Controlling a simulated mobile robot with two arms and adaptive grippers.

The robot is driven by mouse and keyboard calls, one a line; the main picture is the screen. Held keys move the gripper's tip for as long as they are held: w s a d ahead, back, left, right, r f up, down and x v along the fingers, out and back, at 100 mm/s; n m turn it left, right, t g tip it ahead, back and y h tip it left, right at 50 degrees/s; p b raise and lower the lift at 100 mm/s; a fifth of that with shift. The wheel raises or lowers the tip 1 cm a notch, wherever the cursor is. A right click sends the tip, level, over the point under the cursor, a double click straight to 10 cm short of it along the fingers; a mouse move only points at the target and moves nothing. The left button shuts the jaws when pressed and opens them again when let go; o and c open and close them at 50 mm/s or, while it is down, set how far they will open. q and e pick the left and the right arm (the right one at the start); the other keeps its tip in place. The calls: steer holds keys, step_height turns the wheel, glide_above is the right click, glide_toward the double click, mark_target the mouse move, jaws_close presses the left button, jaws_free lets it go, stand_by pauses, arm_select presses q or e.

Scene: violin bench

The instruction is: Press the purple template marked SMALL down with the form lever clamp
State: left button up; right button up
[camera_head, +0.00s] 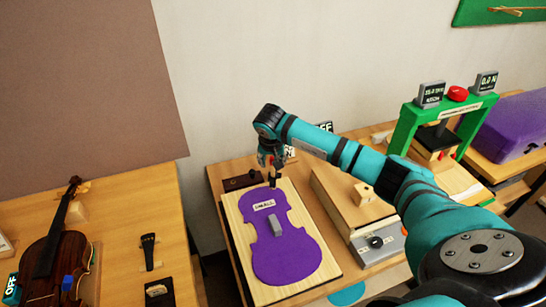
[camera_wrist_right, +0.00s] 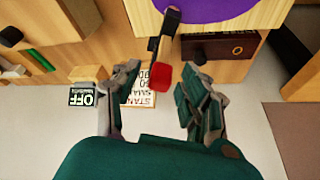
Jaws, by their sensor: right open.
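The purple template (camera_head: 287,254) marked SMALL is violin-shaped and lies flat on a pale wood board (camera_head: 240,235) on the bench. A grey block sits on its middle. The template's edge shows at the top of the right wrist view (camera_wrist_right: 205,8). The lever clamp (camera_wrist_right: 162,50) has a dark arm with a red tip and stands at the board's far edge; in the head view its dark part (camera_head: 273,180) shows below my gripper. My right gripper (camera_head: 271,158) is open above the clamp. In the wrist view its fingers (camera_wrist_right: 160,95) are apart around the red tip, touching nothing visibly. My left gripper is not in view.
A dark wooden block (camera_head: 240,182) lies beside the clamp. A wooden box (camera_head: 345,205) with a grey control unit (camera_head: 378,243) stands to the right. A green press frame (camera_head: 405,125) is further right. A violin (camera_head: 48,250) lies on the left bench.

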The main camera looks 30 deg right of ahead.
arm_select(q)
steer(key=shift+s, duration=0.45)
arm_select(e)
jaws_close()
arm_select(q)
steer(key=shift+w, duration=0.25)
